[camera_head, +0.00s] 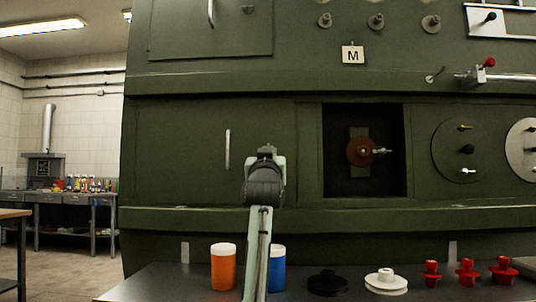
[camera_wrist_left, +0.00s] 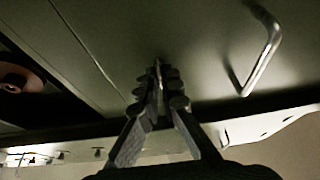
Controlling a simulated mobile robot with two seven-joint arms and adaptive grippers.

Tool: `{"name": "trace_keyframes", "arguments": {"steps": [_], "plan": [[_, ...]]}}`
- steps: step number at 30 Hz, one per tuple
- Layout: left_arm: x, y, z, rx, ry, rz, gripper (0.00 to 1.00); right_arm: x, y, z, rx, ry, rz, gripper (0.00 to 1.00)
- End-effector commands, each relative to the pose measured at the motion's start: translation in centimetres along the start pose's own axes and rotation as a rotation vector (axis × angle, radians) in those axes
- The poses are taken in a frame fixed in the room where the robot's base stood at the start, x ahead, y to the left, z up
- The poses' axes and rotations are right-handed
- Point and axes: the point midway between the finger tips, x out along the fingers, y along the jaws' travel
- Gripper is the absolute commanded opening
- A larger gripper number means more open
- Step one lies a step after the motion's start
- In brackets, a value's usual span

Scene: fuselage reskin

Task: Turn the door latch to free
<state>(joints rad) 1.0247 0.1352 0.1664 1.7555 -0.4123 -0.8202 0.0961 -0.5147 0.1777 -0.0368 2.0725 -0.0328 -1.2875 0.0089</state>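My left gripper (camera_head: 264,152) is in front of the green door panel (camera_head: 175,150), to the right of the door's upright handle (camera_head: 228,149). In the left wrist view my left gripper (camera_wrist_left: 159,75) points at the panel with its fingertips close together. A thin pale piece (camera_wrist_left: 158,68), perhaps the door latch, shows between the tips. The fingers hide most of it, and I cannot tell whether they grip it. In the head view my arm and gripper cover that spot. The bent handle (camera_wrist_left: 262,55) is at the right of the wrist view. My right gripper is not in view.
A dark recess with a brown disc (camera_head: 359,152) opens to the right of my gripper. Below stands a dark table (camera_head: 180,283) with an orange jar (camera_head: 223,270), a blue jar (camera_head: 278,272), black and white discs, and red knobs. A ledge (camera_head: 400,216) runs beneath the panel.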

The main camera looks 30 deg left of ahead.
Motion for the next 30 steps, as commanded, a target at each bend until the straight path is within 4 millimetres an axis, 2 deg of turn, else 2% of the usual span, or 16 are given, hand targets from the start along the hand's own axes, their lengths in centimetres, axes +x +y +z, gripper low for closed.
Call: {"name": "trace_keyframes", "arguments": {"steps": [5,6,10,20,25,30], "plan": [[0.0,0.0,0.0,-0.002,0.000,0.001,0.00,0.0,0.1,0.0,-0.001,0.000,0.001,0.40],[0.0,0.0,0.0,-0.002,0.000,0.001,0.09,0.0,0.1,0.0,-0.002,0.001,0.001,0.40],[0.0,0.0,0.0,-0.001,0.000,0.001,0.25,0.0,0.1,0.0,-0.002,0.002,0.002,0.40],[-0.2,0.0,0.0,0.000,0.000,0.001,0.25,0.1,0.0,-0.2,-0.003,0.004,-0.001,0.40],[-2.3,0.1,0.0,-0.001,0.001,0.002,0.25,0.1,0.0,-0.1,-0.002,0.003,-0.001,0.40],[-6.0,0.1,0.0,-0.002,0.001,0.002,0.25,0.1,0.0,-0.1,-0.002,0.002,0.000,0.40]]}}
